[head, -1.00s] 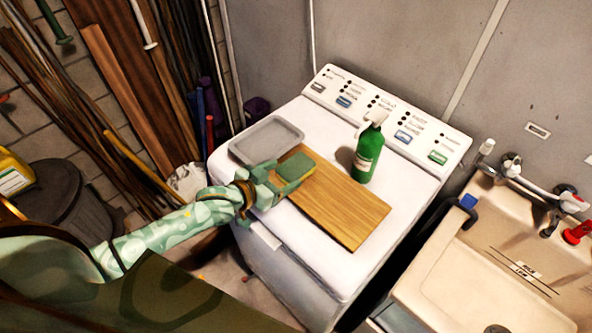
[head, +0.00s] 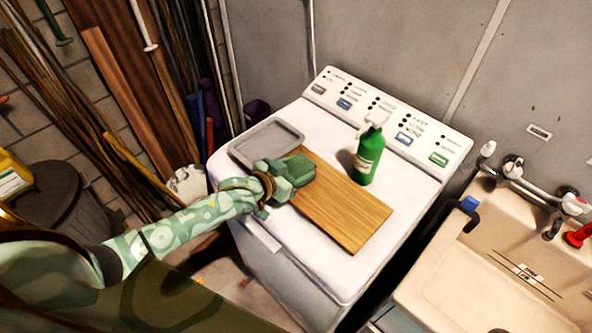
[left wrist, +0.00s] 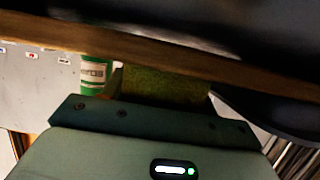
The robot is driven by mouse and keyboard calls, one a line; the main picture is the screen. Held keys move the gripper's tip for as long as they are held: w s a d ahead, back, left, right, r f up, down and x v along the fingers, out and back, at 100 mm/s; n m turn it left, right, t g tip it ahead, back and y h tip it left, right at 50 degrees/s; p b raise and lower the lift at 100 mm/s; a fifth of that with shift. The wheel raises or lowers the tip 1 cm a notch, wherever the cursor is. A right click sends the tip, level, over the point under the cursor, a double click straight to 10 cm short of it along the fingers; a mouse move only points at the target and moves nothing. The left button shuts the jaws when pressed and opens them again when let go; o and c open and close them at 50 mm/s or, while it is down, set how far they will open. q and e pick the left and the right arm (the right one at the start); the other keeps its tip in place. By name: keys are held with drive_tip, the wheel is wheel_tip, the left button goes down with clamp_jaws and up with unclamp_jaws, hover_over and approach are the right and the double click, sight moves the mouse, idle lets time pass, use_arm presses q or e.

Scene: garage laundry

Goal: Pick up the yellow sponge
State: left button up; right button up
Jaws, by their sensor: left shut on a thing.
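The sponge (head: 300,165) shows a green face in the head view, at the upper left end of the wooden board (head: 345,212). My left gripper (head: 292,178) is shut on it, and its fingers hide part of the sponge. In the left wrist view the sponge (left wrist: 165,86) shows a dull yellow-green side just beyond the gripper, close to the board (left wrist: 150,50). I cannot tell whether the sponge is clear of the board. My right gripper is not in view.
A grey tray (head: 245,151) lies beside the board on the white washer (head: 305,268). A green spray bottle (head: 367,158) stands behind the board. A sink (head: 480,275) is at the right. The washer's front right top is clear.

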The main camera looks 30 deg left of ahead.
sight(296, 168)
use_arm(q)
drive_tip(key=shift+r, duration=0.3)
wheel_tip(296, 168, up, 2)
drive_tip(key=shift+r+p, duration=0.2)
drive_tip(key=shift+p, duration=0.35)
drive_tip(key=s+r, duration=0.1)
drive_tip(key=r, duration=0.1)
drive_tip(key=s+d+r+p, duration=0.1)
drive_tip(key=s+r, duration=0.1)
drive_tip(key=s+r+p, duration=0.1)
drive_tip(key=r, duration=0.1)
drive_tip(key=shift+s+d+r, duration=0.1)
drive_tip(key=shift+s+d, duration=0.05)
drive_tip(key=shift+s, duration=0.25)
drive_tip(key=s+r+p, duration=0.1)
drive_tip(key=s+r, duration=0.1)
drive_tip(key=s, duration=0.7)
drive_tip(key=w+d+r+n+y+b, duration=0.1)
drive_tip(key=w+r+n+y+b, duration=0.2)
drive_tip(key=w+b, duration=0.4)
drive_tip(key=y+b, duration=0.1)
drive_tip(key=b, duration=0.2)
drive_tip(key=shift+r+n+t+y, duration=0.3)
drive_tip(key=shift+n+t, duration=0.1)
